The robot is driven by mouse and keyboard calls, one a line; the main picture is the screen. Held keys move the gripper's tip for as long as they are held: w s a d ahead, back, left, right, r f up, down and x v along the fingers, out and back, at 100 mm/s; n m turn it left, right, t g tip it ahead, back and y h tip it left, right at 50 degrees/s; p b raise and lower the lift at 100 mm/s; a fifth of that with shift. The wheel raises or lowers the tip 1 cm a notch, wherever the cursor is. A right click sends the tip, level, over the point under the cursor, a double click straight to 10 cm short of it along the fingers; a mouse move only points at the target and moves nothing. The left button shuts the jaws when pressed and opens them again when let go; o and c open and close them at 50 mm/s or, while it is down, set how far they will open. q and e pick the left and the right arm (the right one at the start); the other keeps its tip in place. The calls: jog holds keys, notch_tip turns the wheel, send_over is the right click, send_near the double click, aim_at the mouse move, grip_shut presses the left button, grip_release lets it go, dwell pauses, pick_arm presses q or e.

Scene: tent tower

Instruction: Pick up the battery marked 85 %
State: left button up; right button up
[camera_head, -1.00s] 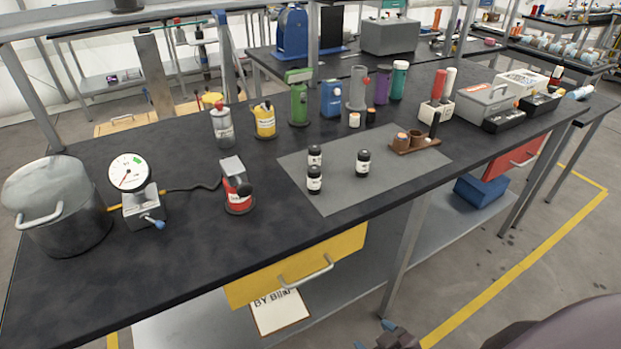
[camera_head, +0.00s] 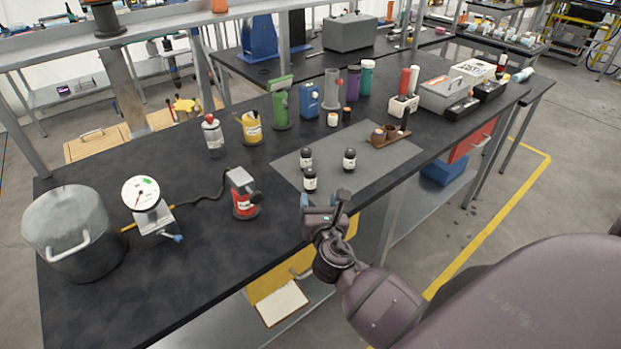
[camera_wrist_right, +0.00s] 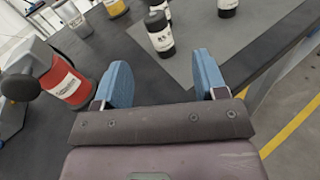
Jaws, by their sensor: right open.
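Three small black-and-white batteries stand upright on a grey mat (camera_head: 385,162). The nearest battery (camera_head: 310,180) shows a label that reads 85 in the right wrist view (camera_wrist_right: 160,36). Another battery (camera_head: 305,158) stands behind it and a third battery (camera_head: 349,160) stands to its right; their labels are not readable. My right gripper (camera_head: 324,200) is open and empty at the table's front edge, just short of the 85 battery. In the wrist view the 85 battery lies ahead, between the lines of the blue fingers (camera_wrist_right: 163,68), apart from them. My left gripper is not in view.
A red device (camera_head: 243,197) stands left of the mat, close to my right gripper. A gauge (camera_head: 142,194) and a metal pot (camera_head: 75,228) are further left. A brown holder (camera_head: 385,140) sits at the mat's right corner. Several coloured containers line the back.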

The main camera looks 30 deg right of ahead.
aim_at(311, 176)
jog(key=shift+w+r+n+t, duration=0.3)
jog(key=shift+w+n, duration=0.4)
jog(key=shift+n, duration=0.2)
jog(key=x, duration=0.5)
jog(key=shift+f+b+x, duration=0.15)
jog(key=shift+f+x, duration=0.05)
jog(key=shift+x, duration=1.15)
jog(key=shift+f+b+x, duration=0.15)
jog(key=shift+x, duration=1.2)
jog(key=shift+s, duration=0.1)
jog(key=shift+c, duration=0.3)
jog(key=c, duration=1)
